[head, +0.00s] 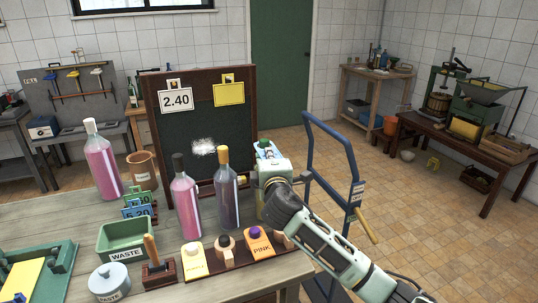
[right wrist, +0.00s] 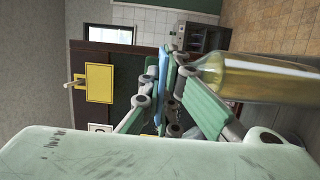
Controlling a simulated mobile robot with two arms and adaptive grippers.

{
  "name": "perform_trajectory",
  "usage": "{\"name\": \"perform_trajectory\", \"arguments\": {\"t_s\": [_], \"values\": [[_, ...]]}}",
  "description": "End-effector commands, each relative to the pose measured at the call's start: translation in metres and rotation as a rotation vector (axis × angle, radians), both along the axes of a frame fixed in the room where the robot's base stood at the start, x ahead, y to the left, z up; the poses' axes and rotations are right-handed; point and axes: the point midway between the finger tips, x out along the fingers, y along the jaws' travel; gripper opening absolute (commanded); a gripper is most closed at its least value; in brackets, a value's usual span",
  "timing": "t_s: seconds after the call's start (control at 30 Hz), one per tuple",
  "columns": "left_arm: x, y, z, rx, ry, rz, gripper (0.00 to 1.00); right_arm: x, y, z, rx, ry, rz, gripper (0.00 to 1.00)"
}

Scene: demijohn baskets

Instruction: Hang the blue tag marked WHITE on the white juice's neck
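My right gripper (head: 268,150) reaches over the right end of the table and is shut on a thin blue tag (right wrist: 165,78), seen nearly edge-on between the fingers in the right wrist view. The writing on the tag cannot be read. A bottle of pale yellow liquid (right wrist: 262,78), apparently the white juice, lies sideways in that rotated view, its narrowing end close beside the fingers and tag. I cannot tell whether the tag touches it. In the head view, the gripper and wrist hide most of this bottle. My left gripper is not in view.
A dark-capped pink bottle (head: 185,200) and an orange-capped dark bottle (head: 227,190) stand left of the gripper. A white-capped pink bottle (head: 102,165) stands farther left. Behind is a chalkboard (head: 200,135); a blue hand truck (head: 335,165) stands to the right. Stoppers line the front.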

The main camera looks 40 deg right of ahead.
Motion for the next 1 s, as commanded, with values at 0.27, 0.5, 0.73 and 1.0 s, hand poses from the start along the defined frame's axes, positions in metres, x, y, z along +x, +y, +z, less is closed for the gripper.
{"name": "perform_trajectory", "arguments": {"t_s": [0.27,0.5,0.73,1.0], "values": [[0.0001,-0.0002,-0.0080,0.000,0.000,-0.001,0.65,0.0000,-0.0001,-0.0112,0.000,0.000,0.000,0.00],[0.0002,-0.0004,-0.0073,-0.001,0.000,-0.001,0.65,0.0000,-0.0001,-0.0107,0.000,0.000,0.000,0.07],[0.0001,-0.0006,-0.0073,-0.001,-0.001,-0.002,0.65,0.0000,-0.0001,-0.0107,0.000,0.000,0.000,0.27],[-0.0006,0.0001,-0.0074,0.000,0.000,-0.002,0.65,-0.0002,0.0000,-0.0108,-0.001,0.000,0.000,0.27]]}}
